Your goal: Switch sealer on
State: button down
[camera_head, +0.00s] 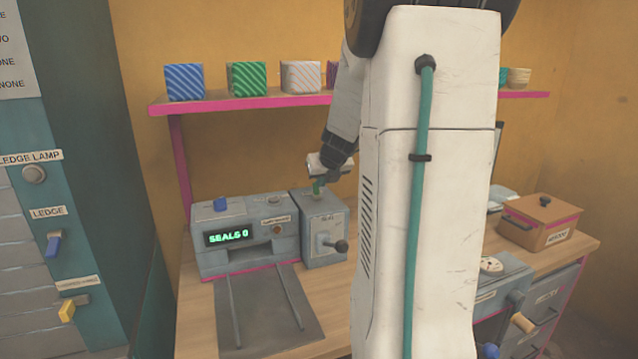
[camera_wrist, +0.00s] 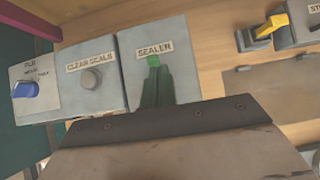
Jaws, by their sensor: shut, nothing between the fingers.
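The sealer (camera_head: 240,240) is a grey machine on the bench with a green display reading "SEALS 0". Its right-hand box (camera_head: 325,225) has a lever with a dark knob on the front. In the wrist view the panel labelled "SEALER" (camera_wrist: 141,38) carries a green switch (camera_wrist: 153,61). My gripper (camera_head: 318,180) is shut and empty, over the top of the right-hand box. In the wrist view its dark green fingers (camera_wrist: 157,88) point at the switch and overlap its lower part. I cannot tell whether they touch, or which way the switch is set.
A "CLEAR SEALS" button (camera_wrist: 92,79) and a blue knob (camera_wrist: 26,89) lie left of the switch. A yellow switch (camera_wrist: 271,26) is at the right. A pink-edged shelf (camera_head: 240,103) is behind. A brown lidded box (camera_head: 538,222) stands at right.

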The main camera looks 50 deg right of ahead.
jog(key=shift+w+a, duration=0.15)
jog(key=shift+a, duration=0.15)
jog(key=shift+r, duration=0.85)
jog(key=shift+s+r, duration=0.1)
jog(key=shift+s, duration=0.15)
notch_tip(320, 180, up, 11)
jog(key=s, duration=0.1)
jog(key=shift+a+r, duration=0.15)
jog(key=shift+a, duration=0.3)
